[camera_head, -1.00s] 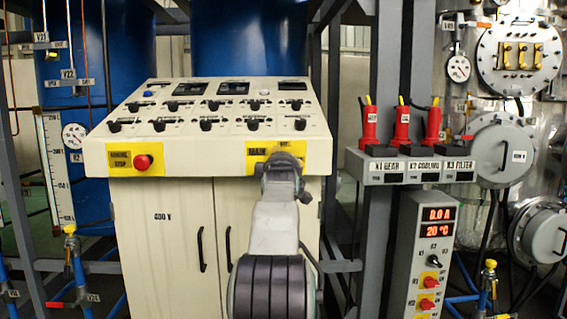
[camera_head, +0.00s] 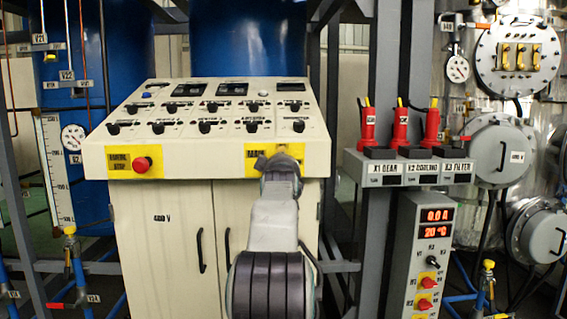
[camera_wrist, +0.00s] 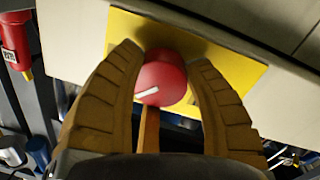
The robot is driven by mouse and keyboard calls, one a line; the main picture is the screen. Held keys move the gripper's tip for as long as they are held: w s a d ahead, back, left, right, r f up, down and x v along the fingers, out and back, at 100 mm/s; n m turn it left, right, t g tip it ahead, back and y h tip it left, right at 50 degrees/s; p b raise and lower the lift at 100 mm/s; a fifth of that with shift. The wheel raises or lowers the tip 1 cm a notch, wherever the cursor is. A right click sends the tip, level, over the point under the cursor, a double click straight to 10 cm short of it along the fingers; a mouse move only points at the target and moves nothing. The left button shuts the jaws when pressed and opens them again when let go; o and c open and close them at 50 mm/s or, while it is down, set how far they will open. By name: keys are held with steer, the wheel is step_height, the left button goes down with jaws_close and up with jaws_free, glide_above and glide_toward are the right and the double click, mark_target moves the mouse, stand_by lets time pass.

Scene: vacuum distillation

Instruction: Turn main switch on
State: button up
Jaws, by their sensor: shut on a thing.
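The main switch is a red round knob (camera_wrist: 163,78) with a white mark, on a yellow plate (camera_wrist: 225,65) in the wrist view. The white mark lies slanted, rising to the right. My gripper (camera_wrist: 165,72) has its two ribbed fingers on either side of the knob and is shut on it. In the head view my gripper (camera_head: 278,165) is at the right part of the console's front face, over the yellow plate (camera_head: 257,158) labelled MAIN. It hides the knob there.
A red emergency stop button (camera_head: 142,164) sits on the left of the console (camera_head: 220,145). Black knobs and displays fill the sloped top. Red plugs (camera_head: 400,128) stand at the right above a box with red digital displays (camera_head: 437,224).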

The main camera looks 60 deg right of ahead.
steer(key=shift+w+a+r+m, duration=0.15)
steer(key=shift+r+m, duration=0.2)
steer(key=shift+m, duration=0.25)
steer(key=shift+r, duration=0.1)
steer(key=o, duration=1)
steer(key=shift+w, duration=0.1)
steer(key=shift+o, duration=0.9)
steer(key=shift+f, duration=0.25)
steer(key=v, duration=1.2)
